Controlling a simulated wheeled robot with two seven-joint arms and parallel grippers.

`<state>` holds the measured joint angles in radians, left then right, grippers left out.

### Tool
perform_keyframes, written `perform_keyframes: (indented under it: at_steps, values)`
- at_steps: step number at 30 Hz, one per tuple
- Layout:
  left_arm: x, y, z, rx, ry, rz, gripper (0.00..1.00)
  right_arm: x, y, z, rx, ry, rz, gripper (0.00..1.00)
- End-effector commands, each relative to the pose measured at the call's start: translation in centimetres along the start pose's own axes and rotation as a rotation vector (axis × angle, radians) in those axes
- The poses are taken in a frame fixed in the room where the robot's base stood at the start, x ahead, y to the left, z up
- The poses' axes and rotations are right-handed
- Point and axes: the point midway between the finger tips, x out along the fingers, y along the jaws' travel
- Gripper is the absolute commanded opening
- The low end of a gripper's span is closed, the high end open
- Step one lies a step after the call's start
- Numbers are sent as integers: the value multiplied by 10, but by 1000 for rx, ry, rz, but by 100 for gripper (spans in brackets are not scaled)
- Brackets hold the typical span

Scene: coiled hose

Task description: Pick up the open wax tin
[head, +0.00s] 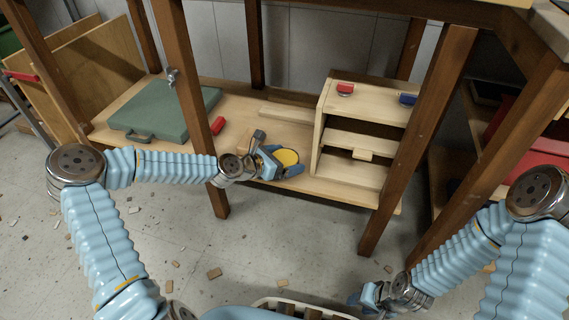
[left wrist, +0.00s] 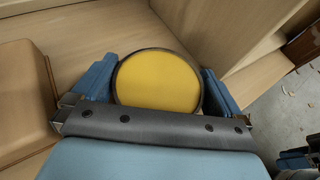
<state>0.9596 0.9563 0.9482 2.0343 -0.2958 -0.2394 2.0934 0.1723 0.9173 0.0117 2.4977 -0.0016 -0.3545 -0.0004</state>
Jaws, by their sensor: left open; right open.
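The open wax tin (head: 287,157) is a round, shallow tin with a dark rim and yellow wax inside. It lies on the lower wooden shelf, left of the small shelf unit. In the left wrist view the tin (left wrist: 157,80) sits between the two blue fingers, its near edge hidden by my gripper's body. My left gripper (head: 283,163) is open around the tin, with a finger on each side; whether they touch it I cannot tell. My right gripper (head: 372,297) is open and empty, low above the floor at the lower right.
The lower shelf (head: 246,105) also bears a green case (head: 165,110), a red object (head: 217,126) and a brown block (left wrist: 22,95) beside my left gripper. The small wooden shelf unit (head: 350,137) stands just right of the tin. A table leg (head: 190,100) rises near my left forearm.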

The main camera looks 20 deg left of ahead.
Motion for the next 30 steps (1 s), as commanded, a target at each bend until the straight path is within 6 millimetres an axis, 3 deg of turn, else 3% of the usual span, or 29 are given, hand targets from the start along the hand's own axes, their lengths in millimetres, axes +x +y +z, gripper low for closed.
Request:
perform_keyframes:
  at_steps: [3,15,25,30]
  values:
    - [0,0,0,0,0,0,100,0,0,0,0,0,0,43]
    - [-1,0,0,0,0,0,39,0,0,0,0,0,0,43]
    - [-2,0,5,1,-2,0,37,-3,-1,0,0,0,0,43]
    - [-10,0,23,2,-4,1,37,-11,-4,0,-1,-2,0,43]
